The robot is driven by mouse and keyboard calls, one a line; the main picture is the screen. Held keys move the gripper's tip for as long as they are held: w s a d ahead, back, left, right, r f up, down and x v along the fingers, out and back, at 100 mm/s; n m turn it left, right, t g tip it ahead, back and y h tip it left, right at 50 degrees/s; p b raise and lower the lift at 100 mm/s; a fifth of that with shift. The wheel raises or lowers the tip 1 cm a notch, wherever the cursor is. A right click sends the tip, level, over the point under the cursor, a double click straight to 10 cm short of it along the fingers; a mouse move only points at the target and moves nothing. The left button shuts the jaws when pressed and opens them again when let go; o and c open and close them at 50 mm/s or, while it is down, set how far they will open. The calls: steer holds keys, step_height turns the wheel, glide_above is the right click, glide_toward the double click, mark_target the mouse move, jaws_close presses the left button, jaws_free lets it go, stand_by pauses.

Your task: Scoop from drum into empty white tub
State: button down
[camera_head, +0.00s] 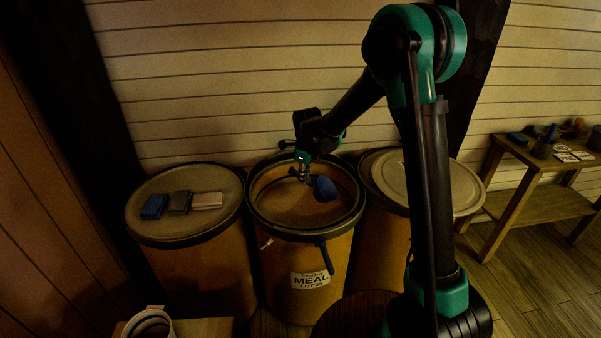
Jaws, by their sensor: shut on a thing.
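The open drum (314,304) stands in the middle with a label that reads MEAL. Tan meal (285,208) shows inside it, below the dark rim. My gripper (305,177) reaches down into the drum's mouth from above. It is shut on a blue scoop (326,188), whose rounded bowl sits right of the fingers inside the rim. I cannot tell whether the bowl touches the meal or holds any. A white round tub (150,320) shows at the bottom left, cut off by the frame edge; its inside is not clear.
A closed drum (165,215) at left bears blue, grey and pale blocks. Another drum with a pale round lid (455,185) stands at right, behind my arm. A dark blue lever (326,258) hangs on the open drum's front. A wooden table (525,160) with small items stands far right.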

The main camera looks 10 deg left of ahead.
steer(key=shift+d+f+t+y, duration=0.15)
steer(key=shift+d+f+y, duration=0.15)
steer(key=shift+y, duration=0.3)
steer(key=shift+d+f+t+y, duration=0.2)
steer(key=shift+d+y, duration=0.15)
steer(key=shift+y, duration=0.25)
step_height(320, 180, down, 20)
steer(key=g+h, duration=0.1)
steer(key=h, duration=0.6)
steer(key=r+y, duration=0.1)
steer(key=r, duration=0.5)
steer(key=a+r, duration=0.1)
steer(key=r, duration=0.4)
steer(key=r+y, duration=0.1)
steer(key=r, duration=0.5)
steer(key=shift+a+r+y, duration=0.2)
steer(key=shift+r+y, duration=0.1)
steer(key=shift+w+a+r+n+h, duration=0.1)
steer(key=shift+a+r+n+h, duration=0.05)
steer(key=shift+a+r+h, duration=0.4)
steer(key=shift+a+r+n+h, duration=0.15)
steer(key=shift+a+r+h, duration=0.15)
steer(key=shift+r+h, duration=0.4)
steer(key=shift+a+r+h, duration=0.15)
steer(key=shift+r+h, duration=0.5)
steer(key=shift+h, duration=0.1)
